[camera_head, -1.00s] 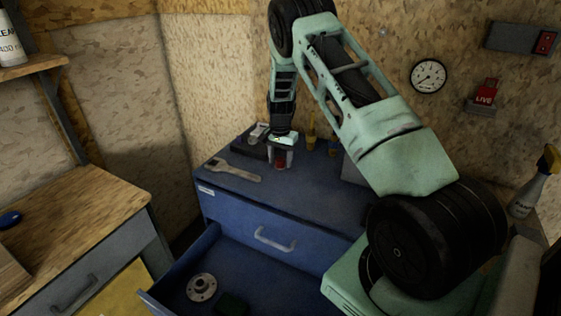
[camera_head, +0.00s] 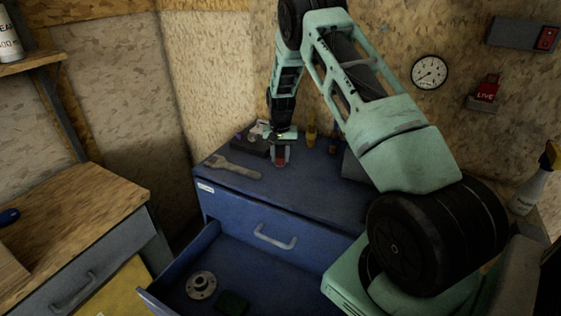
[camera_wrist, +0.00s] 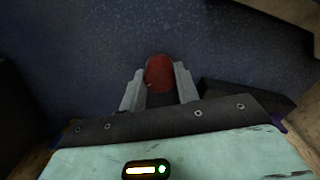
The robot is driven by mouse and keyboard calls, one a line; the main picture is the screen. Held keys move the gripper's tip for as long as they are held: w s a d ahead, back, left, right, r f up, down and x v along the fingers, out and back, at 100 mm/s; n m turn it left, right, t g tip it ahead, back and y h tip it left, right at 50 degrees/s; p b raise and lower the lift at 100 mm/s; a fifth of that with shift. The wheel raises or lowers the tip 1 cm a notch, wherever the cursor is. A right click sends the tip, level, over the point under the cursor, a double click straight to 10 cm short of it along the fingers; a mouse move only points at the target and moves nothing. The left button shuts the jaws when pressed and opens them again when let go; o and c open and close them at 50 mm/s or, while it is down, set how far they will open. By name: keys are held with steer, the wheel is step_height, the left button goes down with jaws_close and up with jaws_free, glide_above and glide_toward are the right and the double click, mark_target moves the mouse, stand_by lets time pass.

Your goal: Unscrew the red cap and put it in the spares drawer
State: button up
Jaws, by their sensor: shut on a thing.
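A red cap (camera_wrist: 160,73) sits between the two pale fingers of my gripper (camera_wrist: 159,84) in the wrist view, and the fingers are closed on it. In the head view, my gripper (camera_head: 281,153) points down over the blue cabinet top, with a bit of red between its fingers. What is under the cap is hidden, so I cannot tell whether it is still on its thread. A blue drawer (camera_head: 172,266) stands open at the cabinet's front, below and in front of my gripper. It holds a grey round flange (camera_head: 201,285) and a dark green block (camera_head: 232,302).
A wrench (camera_head: 232,168) lies on the cabinet top left of my gripper. A dark tray with small items (camera_head: 250,140) stands behind it, and a yellow bottle (camera_head: 311,134) stands to the right. A wooden bench (camera_head: 75,225) is at the left. The cabinet top's front is clear.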

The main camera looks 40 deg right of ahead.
steer(key=n, duration=1)
steer(key=shift+n, duration=0.4)
steer(key=n, duration=0.3)
steer(key=shift+n+p, duration=0.3)
steer(key=o, duration=1.2)
steer(key=shift+c, duration=1)
